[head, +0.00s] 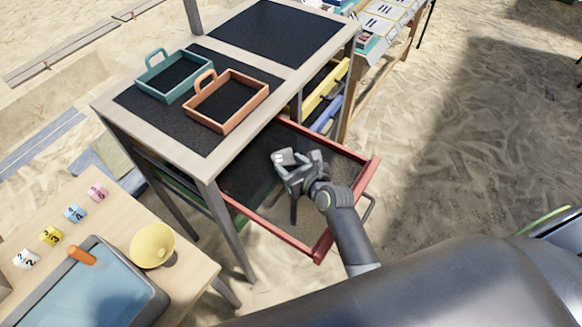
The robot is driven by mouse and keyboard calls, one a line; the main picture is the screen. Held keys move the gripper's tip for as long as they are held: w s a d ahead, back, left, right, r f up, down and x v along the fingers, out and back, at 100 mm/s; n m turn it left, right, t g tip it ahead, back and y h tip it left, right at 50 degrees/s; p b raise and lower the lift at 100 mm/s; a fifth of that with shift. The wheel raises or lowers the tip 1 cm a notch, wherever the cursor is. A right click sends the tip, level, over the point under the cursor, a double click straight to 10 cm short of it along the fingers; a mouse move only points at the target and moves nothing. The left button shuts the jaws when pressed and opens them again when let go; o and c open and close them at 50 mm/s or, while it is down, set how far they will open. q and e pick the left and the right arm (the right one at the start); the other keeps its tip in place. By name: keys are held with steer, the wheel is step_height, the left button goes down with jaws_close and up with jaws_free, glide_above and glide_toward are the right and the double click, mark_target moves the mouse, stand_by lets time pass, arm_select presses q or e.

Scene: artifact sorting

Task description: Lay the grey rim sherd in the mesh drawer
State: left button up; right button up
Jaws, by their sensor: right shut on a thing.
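The mesh drawer (262,222) has a red frame and a dark see-through bottom. It is pulled out from under the table on its right side. My right gripper (285,160) is over the inside of the drawer, shut on a small light-grey piece that looks like the grey rim sherd (281,156). The fingers hide part of the piece. I cannot tell whether it touches the mesh. My left gripper is not in view.
A teal tray (147,87) and an orange tray (223,129) stand on the table. Yellow (322,95) and blue drawers sit beyond the red one. At lower left, a wooden table holds a yellow bowl (152,243), numbered tags and a blue-topped box (158,300). Sand lies to the right.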

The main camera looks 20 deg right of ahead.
steer(key=shift+f, duration=0.55)
steer(key=o, duration=1)
steer(key=shift+f, duration=0.1)
steer(key=v, duration=1.2)
